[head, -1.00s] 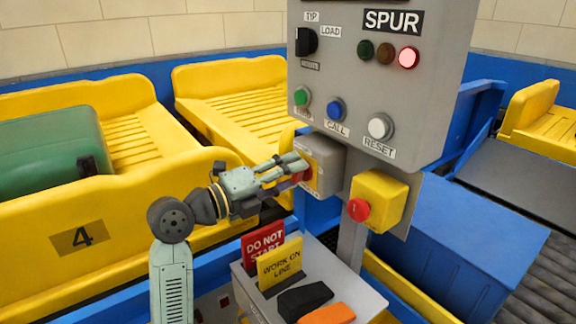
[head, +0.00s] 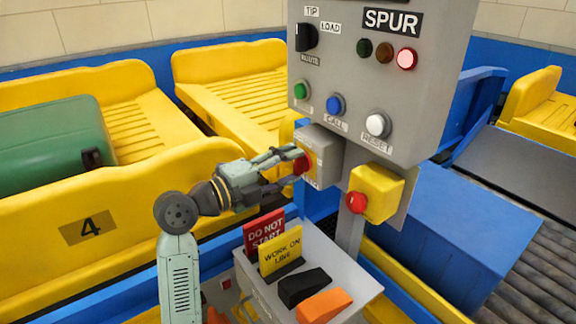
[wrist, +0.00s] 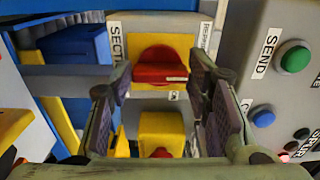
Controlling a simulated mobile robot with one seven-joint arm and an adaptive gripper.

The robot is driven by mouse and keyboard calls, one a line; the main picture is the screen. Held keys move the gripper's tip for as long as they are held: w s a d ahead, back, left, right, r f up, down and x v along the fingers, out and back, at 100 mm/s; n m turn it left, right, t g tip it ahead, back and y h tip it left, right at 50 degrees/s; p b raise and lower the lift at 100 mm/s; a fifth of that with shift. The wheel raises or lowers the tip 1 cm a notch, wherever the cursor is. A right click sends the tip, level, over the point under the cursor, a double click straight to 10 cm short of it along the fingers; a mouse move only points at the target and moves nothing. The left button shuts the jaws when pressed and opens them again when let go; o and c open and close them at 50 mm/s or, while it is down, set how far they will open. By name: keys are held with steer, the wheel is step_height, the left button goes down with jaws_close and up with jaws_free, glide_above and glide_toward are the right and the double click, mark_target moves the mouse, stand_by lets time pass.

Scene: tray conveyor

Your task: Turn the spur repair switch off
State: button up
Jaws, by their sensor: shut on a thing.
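The spur repair switch (head: 320,152) is a grey box below the left part of the SPUR panel. It has a red knob (head: 302,164) on its front. In the wrist view the red knob (wrist: 160,68) sits on a yellow plate, with a partly hidden label beginning "SECT". My gripper (head: 292,169) reaches the switch from the left and is shut on the red knob, with a finger on either side of it in the wrist view (wrist: 163,85). The fingers partly cover the knob in the head view, so its exact setting is hard to read.
A yellow box (head: 378,188) with a red button is close right of the switch. The SPUR panel (head: 420,100) hangs above. Below is a grey stand (head: 350,268) holding red and yellow tags. Yellow trays (head: 130,215) line the left.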

steer(key=o, duration=1.2)
steer(key=shift+c, duration=0.2)
steer(key=shift+a, duration=0.1)
steer(key=v, duration=1.2)
